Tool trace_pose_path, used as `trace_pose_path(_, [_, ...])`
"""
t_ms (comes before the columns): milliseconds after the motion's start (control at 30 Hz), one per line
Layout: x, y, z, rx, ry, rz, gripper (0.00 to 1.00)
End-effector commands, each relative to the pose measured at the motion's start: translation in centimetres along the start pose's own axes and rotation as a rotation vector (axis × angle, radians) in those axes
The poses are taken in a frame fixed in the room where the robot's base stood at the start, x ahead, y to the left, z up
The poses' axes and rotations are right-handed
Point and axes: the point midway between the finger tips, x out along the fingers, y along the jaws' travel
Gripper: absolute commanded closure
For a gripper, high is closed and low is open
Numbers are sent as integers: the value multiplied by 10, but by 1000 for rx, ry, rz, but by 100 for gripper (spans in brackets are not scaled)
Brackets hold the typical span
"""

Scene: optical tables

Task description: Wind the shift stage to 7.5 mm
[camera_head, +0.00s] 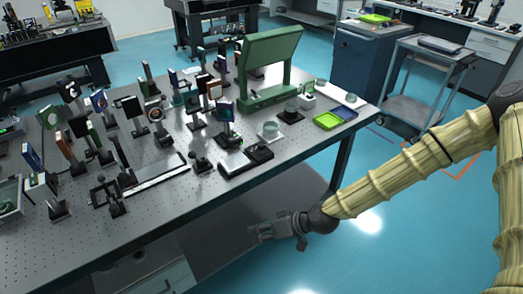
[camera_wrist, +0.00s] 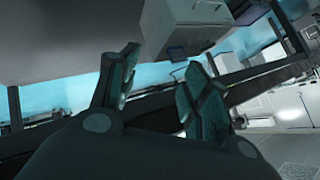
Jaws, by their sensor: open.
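My gripper (camera_head: 258,232) is in the head view in front of the near edge of the optical table, below its top. In the wrist view the two fingers of my gripper (camera_wrist: 163,78) are apart with nothing between them. A low black and white device (camera_head: 246,159) lies near the table's front edge, above and left of my gripper in the picture. It may be the shift stage, but I cannot tell for sure. No scale or reading can be made out.
The optical table (camera_head: 190,214) holds several mounted optics. A long rail (camera_head: 155,177) and a black frame-like mount (camera_head: 106,192) stand left of the device.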

Motion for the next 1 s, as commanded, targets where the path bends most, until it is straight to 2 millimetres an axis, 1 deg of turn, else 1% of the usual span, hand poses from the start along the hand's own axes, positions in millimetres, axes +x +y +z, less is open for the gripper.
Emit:
trace_pose_path(33, [-3,9,-24,-46,45,-8,52])
trace_pose_path(67, [-7,11,-38,-76,67,-13,52])
trace_pose_path(100, [-12,15,-57,-119,96,-18,52])
trace_pose_path(167, [-23,21,-84,-181,139,-20,52])
trace_pose_path(200, [-31,26,-102,-225,168,-17,52])
trace_pose_path(267, [-46,33,-128,-287,210,-10,52])
trace_pose_path(300, [-56,38,-144,-328,235,-2,52])
trace_pose_path(367, [-72,46,-167,-387,270,12,52])
trace_pose_path(400, [-83,51,-181,-424,292,24,52])
trace_pose_path(500, [-109,62,-208,-501,335,54,52])
trace_pose_path(600, [-128,70,-226,-553,363,79,52])
trace_pose_path(733, [-140,73,-237,-586,376,93,52])
trace_pose_path(867, [-136,73,-240,-590,376,95,52])
trace_pose_path(1000, [-123,72,-246,-589,376,94,52])
